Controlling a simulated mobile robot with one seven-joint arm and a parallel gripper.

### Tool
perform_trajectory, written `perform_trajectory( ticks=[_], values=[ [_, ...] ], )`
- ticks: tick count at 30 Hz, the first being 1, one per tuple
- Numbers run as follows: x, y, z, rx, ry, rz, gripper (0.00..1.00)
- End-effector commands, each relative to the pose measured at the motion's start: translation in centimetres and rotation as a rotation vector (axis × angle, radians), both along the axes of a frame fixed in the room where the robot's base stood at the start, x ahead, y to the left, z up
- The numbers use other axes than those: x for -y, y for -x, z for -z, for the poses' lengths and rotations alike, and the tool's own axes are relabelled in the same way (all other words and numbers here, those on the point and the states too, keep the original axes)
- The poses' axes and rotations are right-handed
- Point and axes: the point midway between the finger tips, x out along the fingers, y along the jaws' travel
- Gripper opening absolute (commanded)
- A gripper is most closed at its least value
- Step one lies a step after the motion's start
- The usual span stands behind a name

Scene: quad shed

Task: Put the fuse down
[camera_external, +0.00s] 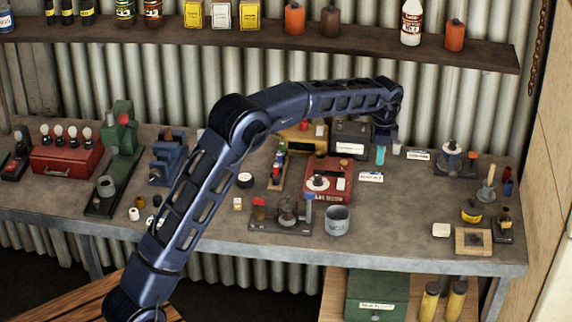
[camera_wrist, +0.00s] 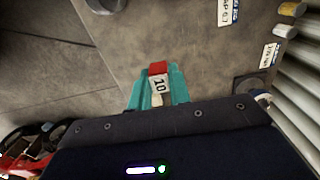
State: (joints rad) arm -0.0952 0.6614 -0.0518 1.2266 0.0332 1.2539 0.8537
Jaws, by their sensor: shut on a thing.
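My gripper (camera_wrist: 160,76) is shut on a small fuse (camera_wrist: 158,84) with a red end and a pale face marked "10". The fuse sits between the two teal fingers in the wrist view, its red end pointing away from the palm. In the external view my gripper (camera_external: 380,155) points down over the back right part of the workbench (camera_external: 400,215), just right of a black box. The fuse cannot be made out there. I cannot tell whether it touches the bench or hangs above it.
White label cards lie near my gripper, one to the right (camera_external: 419,155) and one in front (camera_external: 371,177). A red box (camera_external: 340,194) and a grey cup (camera_external: 337,222) stand in front. The black box (camera_external: 350,135) stands close left. Bare bench lies right of the cup.

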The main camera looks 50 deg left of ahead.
Motion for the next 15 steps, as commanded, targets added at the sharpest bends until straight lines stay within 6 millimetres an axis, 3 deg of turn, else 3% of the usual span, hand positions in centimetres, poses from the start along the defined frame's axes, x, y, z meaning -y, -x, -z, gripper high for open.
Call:
perform_trajectory(
  ticks=[4, 7, 15],
  values=[
    [-0.9, 0.1, 0.0, -0.001, -0.001, -0.003, 0.0],
    [-3.0, 0.4, 0.4, -0.001, 0.0, -0.006, 0.0],
    [-13.6, 2.6, 2.5, -0.002, -0.001, -0.015, 0.0]
  ],
)
